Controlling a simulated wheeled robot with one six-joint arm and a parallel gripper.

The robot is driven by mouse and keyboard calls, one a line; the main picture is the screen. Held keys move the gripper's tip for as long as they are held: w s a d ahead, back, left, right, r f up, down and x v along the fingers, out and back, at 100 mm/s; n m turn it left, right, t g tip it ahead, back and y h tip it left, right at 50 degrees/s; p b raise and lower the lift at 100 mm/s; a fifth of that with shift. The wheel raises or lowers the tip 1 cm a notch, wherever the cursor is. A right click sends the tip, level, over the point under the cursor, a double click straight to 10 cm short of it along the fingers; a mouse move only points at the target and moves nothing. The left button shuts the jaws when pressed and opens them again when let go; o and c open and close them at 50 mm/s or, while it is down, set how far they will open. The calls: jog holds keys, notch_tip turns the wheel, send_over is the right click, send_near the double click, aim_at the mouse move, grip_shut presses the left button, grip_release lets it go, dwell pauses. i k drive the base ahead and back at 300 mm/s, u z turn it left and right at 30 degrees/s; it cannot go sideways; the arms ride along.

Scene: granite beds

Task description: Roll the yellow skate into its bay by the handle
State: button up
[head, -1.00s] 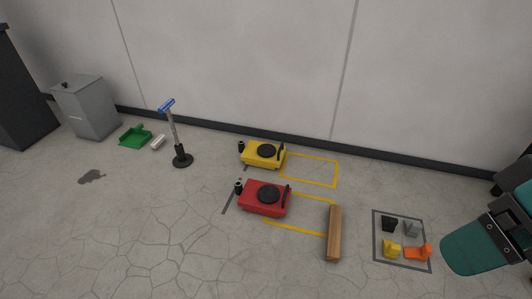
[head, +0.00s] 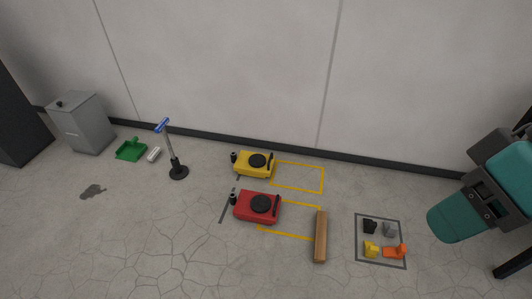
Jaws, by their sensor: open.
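The yellow skate (head: 245,170) stands on the floor near the back wall, with a dark round pad on top. A dark upright bar is at its right end and a short dark post with a pale top at its left end. Its bay appears as a yellow-outlined rectangle (head: 323,178) just right of it. The skate's right end is at the bay's left side; the bay's inside looks empty. Part of my teal and dark arm is at the right edge, well away from the skate. My gripper's fingertips are not visible.
A red skate (head: 243,212) stands in front, beside yellow floor lines. A wooden beam (head: 321,237) lies right of it. A grey-outlined square (head: 357,232) holds several small blocks. A blue-topped stand (head: 174,160), green dustpan (head: 130,150) and grey bin (head: 84,125) are left.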

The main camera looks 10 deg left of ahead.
aim_at(254, 165)
jog(key=u, duration=0.65)
jog(key=i, duration=0.55)
jog(key=u, duration=1.05)
jog(key=i, duration=1.45)
jog(key=z, duration=0.95)
jog(key=i, duration=0.6)
jog(key=z, duration=0.75)
